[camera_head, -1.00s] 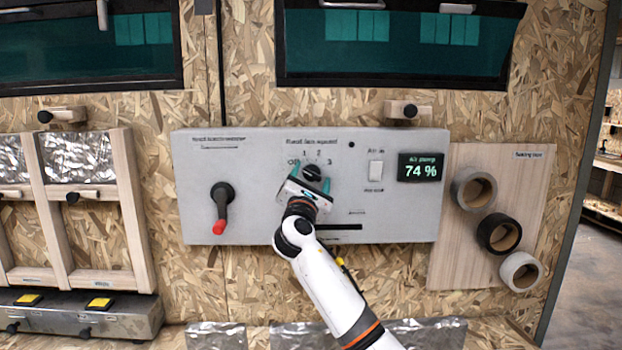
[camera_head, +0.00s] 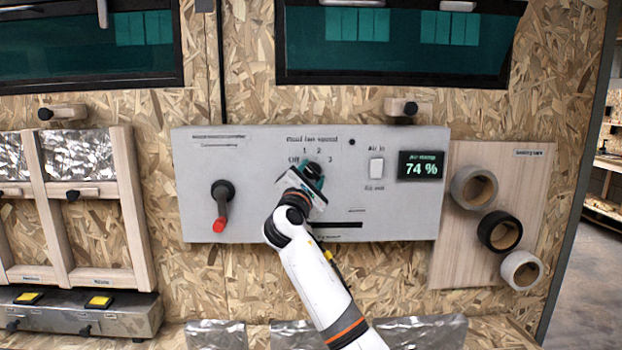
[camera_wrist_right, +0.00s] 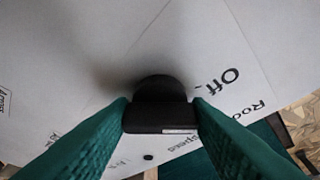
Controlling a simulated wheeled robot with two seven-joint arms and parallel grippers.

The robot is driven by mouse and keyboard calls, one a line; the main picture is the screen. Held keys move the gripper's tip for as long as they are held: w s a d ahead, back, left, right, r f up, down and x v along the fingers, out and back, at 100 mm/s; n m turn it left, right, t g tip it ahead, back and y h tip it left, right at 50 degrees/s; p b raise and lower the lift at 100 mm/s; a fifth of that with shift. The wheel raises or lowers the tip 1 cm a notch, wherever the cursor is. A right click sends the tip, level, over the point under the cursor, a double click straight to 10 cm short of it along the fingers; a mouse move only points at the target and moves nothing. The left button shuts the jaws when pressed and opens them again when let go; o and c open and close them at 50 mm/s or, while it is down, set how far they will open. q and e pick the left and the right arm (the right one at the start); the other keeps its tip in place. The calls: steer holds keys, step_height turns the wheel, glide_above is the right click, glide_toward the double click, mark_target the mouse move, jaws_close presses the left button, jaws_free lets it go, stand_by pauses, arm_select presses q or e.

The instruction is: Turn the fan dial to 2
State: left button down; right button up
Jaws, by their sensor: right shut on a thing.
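The fan dial (camera_head: 314,169) is a black knob on the grey control panel (camera_head: 270,215), under the "Roof fan speed" label. The marks Off, 1, 2 and 3 stand around it. My right gripper (camera_head: 309,176) is shut on the dial. In the right wrist view the black knob (camera_wrist_right: 158,112) sits between the two green fingers, with "Off" printed to its right. Which mark the dial points at is hard to tell, as the gripper covers part of it. My left gripper is not in view.
A red-handled black lever (camera_head: 221,205) is on the panel's left. A white rocker switch (camera_head: 376,168) and a display (camera_head: 421,166) reading 74 % are to the right. Tape rolls (camera_head: 499,232) hang on a wooden board further right.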

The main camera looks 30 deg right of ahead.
steer(key=m+g, duration=0.1)
steer(key=m, duration=0.2)
steer(key=m+g, duration=0.1)
steer(key=m, duration=0.1)
steer(key=m+g, duration=0.1)
steer(key=m, duration=0.1)
steer(key=shift+w+a+r, duration=0.1)
steer(key=shift+r, duration=0.1)
steer(key=m, duration=0.2)
steer(key=m+y+p, duration=0.1)
steer(key=m, duration=0.1)
steer(key=shift+r+g+y, duration=0.1)
steer(key=shift+g+y, duration=0.2)
steer(key=shift+g, duration=0.1)
steer(key=shift+m+y+p, duration=0.4)
steer(key=shift+m+p, duration=0.15)
steer(key=shift+m, duration=0.25)
steer(key=o, duration=1)
